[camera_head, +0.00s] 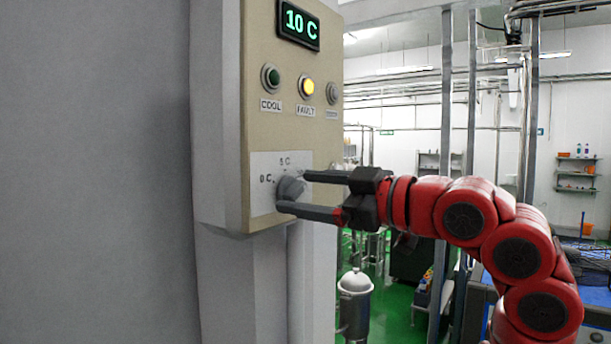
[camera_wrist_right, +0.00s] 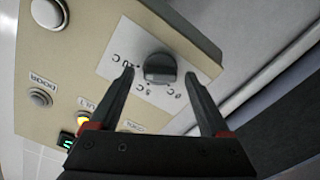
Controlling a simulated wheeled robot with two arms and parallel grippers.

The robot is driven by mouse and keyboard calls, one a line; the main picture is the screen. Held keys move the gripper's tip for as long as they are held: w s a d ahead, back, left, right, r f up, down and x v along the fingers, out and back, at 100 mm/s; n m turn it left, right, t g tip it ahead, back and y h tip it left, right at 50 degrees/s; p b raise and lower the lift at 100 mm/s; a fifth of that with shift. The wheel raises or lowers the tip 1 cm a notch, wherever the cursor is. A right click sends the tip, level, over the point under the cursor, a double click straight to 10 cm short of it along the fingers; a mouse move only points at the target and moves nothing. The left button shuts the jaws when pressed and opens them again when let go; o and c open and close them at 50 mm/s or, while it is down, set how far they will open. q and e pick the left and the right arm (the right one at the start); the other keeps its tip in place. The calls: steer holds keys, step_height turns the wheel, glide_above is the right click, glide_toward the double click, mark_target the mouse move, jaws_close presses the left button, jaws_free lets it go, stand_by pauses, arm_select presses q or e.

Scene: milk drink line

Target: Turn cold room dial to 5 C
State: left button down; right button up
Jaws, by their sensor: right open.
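The cold room dial (camera_head: 291,187) is a grey knob on a white plate (camera_head: 264,165) low on the beige control box. The plate carries marks reading 0 C and 5 C. The display (camera_head: 299,24) above reads 10 C in green. My right gripper (camera_head: 290,192) is open, with one finger above and one below the dial in the head view. In the right wrist view the dial (camera_wrist_right: 160,68) sits between the two open fingers (camera_wrist_right: 160,82), with a gap visible on each side. Contact cannot be told. My left gripper is out of view.
The control box (camera_head: 256,110) has a dark green COOL lamp (camera_head: 270,78), a lit yellow FAULT lamp (camera_head: 307,88) and a grey button (camera_head: 332,93). A grey wall (camera_head: 95,170) fills the left. A metal canister (camera_head: 355,300) stands on the green floor beyond.

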steer(key=shift+w+a, duration=0.1)
steer(key=shift+a, duration=0.1)
jaws_close()
steer(key=shift+d+f+n+b, duration=0.1)
steer(key=shift+f+n+b, duration=0.1)
steer(key=shift+n+b, duration=0.8)
steer(key=shift+r+n+b, duration=0.1)
steer(key=shift+n+b, duration=0.6)
steer(key=shift+n, duration=0.4)
steer(key=n, duration=0.3)
steer(key=shift+r+n, duration=0.1)
steer(key=shift+n, duration=2.1)
